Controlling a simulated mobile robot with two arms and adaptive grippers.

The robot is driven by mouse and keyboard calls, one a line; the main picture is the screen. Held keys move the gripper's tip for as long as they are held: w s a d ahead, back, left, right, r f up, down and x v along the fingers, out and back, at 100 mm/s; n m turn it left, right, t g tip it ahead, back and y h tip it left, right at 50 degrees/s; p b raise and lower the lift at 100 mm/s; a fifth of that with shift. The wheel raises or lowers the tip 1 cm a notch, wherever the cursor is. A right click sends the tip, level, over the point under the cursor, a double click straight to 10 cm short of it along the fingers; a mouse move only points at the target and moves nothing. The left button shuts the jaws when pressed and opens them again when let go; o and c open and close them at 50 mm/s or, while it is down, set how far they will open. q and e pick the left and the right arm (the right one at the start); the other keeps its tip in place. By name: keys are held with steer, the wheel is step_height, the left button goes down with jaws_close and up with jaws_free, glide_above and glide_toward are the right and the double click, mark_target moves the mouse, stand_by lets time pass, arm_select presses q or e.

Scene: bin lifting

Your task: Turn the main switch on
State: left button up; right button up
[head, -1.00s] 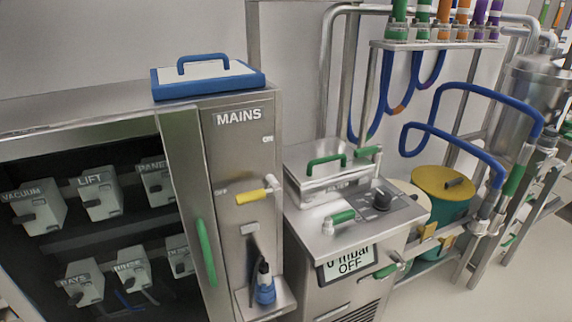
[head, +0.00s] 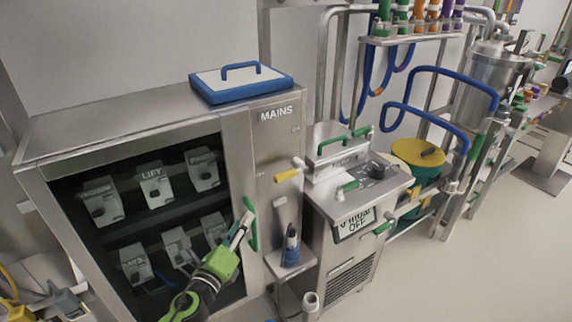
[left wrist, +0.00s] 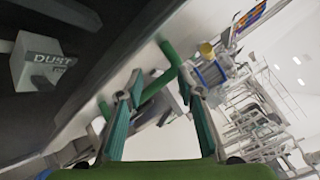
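The mains switch with its yellow lever (head: 288,174) is on the narrow steel panel marked MAINS (head: 275,114). The lever sticks out sideways, level with the lower end of the label area. My left gripper (head: 243,228) is below and left of it, at the green handle (head: 252,222) of the glass cabinet door. In the left wrist view my fingers (left wrist: 165,92) are apart, with the green handle (left wrist: 157,86) crossing near their tips. I cannot tell whether they touch it. My right gripper is in neither view.
Behind the glass are several grey breakers (head: 156,186). A blue-rimmed lid (head: 242,80) lies on the cabinet. A blue bottle (head: 290,248) stands on a small shelf below the switch. A steel unit reading OFF (head: 354,224) stands close right; floor is open farther right.

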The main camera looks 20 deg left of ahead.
arm_select(q)
steer(key=d+r+m+t+h+p, duration=0.1)
steer(key=d+r+m+h, duration=0.1)
steer(key=r+m, duration=0.55)
steer(key=d+r+m+t+h+p, duration=0.1)
steer(key=d+r+m+h, duration=0.2)
steer(key=r, duration=0.8)
steer(key=m+g, duration=0.5)
steer(key=m, duration=1.1)
glide_toward(279, 179)
steer(key=shift+h, duration=0.3)
steer(key=p+x, duration=0.2)
steer(key=x, duration=0.9)
steer(key=shift+w+a, duration=0.15)
steer(key=shift+x, duration=0.85)
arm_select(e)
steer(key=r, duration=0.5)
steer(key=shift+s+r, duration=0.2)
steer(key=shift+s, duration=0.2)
arm_select(q)
jaws_close()
